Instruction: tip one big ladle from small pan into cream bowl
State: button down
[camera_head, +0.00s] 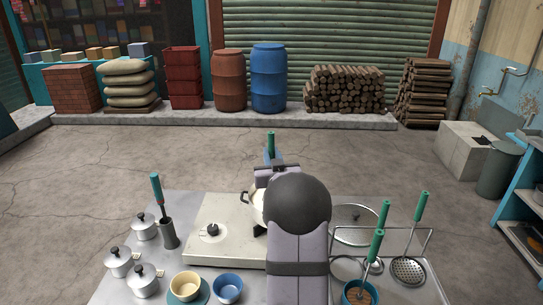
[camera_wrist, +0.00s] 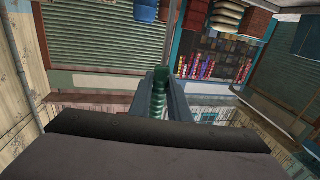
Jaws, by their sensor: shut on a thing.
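My gripper (camera_head: 270,155) is above the far side of the stove, mostly behind my own arm. It is shut on a green handle (camera_head: 271,138), which points up; the ribbed green handle (camera_wrist: 158,95) also shows between the fingers in the wrist view. The ladle's bowl end is hidden, so I cannot tell what it holds. A pale pan (camera_head: 256,209) sits on the stove, largely covered by my arm; its contents are hidden. The cream bowl (camera_head: 185,283) stands on a teal saucer at the front left and looks empty.
A blue bowl (camera_head: 228,289) stands beside the cream bowl. Several small lidded pots (camera_head: 118,262) and a grey holder (camera_head: 169,234) with a green-handled tool are at left. A glass lid (camera_head: 355,217), a skimmer (camera_head: 408,270) and a teal cup (camera_head: 350,300) are at right.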

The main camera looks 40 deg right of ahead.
aim_at(270, 133)
jog(key=shift+r+p, duration=2.1)
jog(key=shift+r, duration=2.4)
jog(key=shift+w+a, duration=0.15)
jog(key=shift+w+a+f+n+b, duration=0.1)
jog(key=shift+w+a+n+b, duration=0.45)
jog(key=shift+a+n+b, duration=0.45)
jog(key=shift+w+a+f+n+b, duration=0.1)
jog(key=shift+w+a+n+b, duration=0.45)
jog(key=shift+b, duration=0.7)
jog(key=shift+a, duration=0.2)
jog(key=shift+s+d, duration=0.1)
jog(key=shift+d, duration=0.1)
jog(key=shift+s+d+r+m+p, duration=0.6)
jog(key=shift+d+m, duration=0.15)
jog(key=shift+d, duration=0.1)
jog(key=shift+s+d+r+m+p, duration=0.45)
jog(key=shift+s+d+r+m, duration=0.1)
jog(key=shift+d+m, duration=0.2)
jog(key=shift+d, duration=0.1)
